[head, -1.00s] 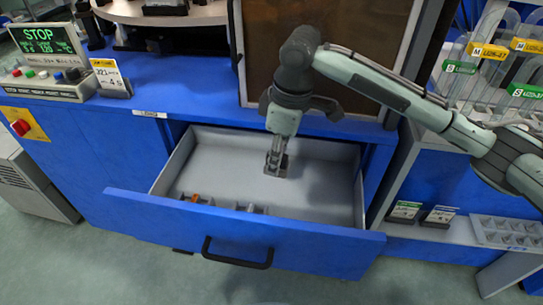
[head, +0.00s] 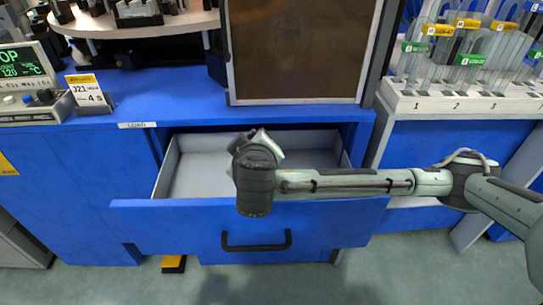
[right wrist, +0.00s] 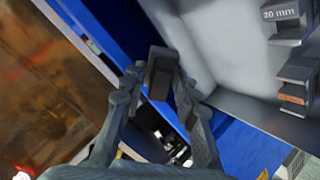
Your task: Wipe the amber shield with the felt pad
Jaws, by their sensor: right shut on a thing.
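The amber shield (head: 305,50) is a brown, see-through upright panel in a pale frame, above the open drawer. Its brown surface also fills the left of the right wrist view (right wrist: 45,85). My right gripper (right wrist: 160,85) is shut on a dark grey block, apparently the felt pad (right wrist: 161,70), between its fingertips. In the head view my right wrist is over the drawer, below the shield; it hides the fingers and pad. The pad appears apart from the shield. My left gripper is out of view.
The blue drawer (head: 160,222) stands open under the blue counter (head: 150,95). A block marked 20 mm (right wrist: 284,20) sits in the drawer. A sign (head: 90,92) and control box (head: 30,105) are left. A tube rack (head: 455,103) is right.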

